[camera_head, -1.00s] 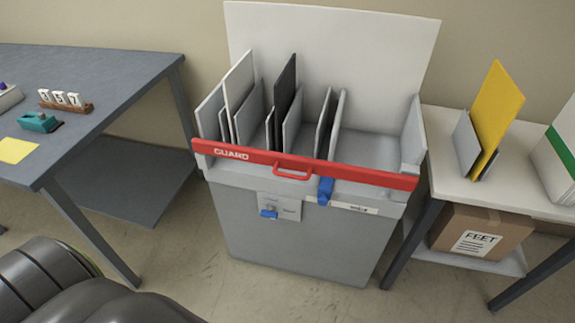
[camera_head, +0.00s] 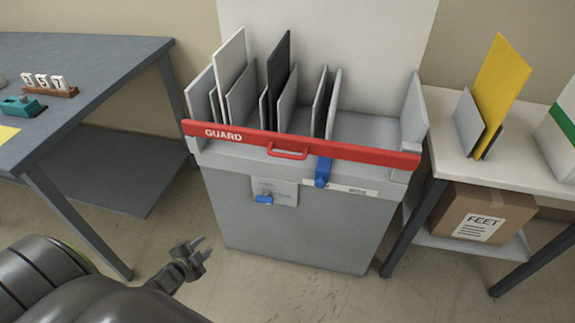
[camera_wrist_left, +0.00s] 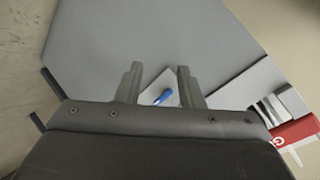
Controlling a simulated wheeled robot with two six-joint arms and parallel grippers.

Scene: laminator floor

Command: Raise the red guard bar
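The red guard bar (camera_head: 350,151) lies across the front top of the grey laminator cabinet (camera_head: 290,225), with a red loop handle (camera_head: 288,153) near its middle. A blue latch (camera_head: 323,171) sits against the bar, right of the handle. A blue knob (camera_head: 264,198) is on a plate on the cabinet front; it also shows in the left wrist view (camera_wrist_left: 163,97). My left gripper (camera_head: 200,250) is open and empty, low and left in front of the cabinet, apart from the bar. In the left wrist view a bit of the bar (camera_wrist_left: 297,131) shows at right. My right gripper is not in view.
A grey table (camera_head: 80,85) with a teal device (camera_head: 22,106) stands at left. A white table (camera_head: 445,165) at right holds a yellow board (camera_head: 498,85), with a cardboard box (camera_head: 482,215) on its lower shelf. Several upright panels stand behind the bar. The floor in front is clear.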

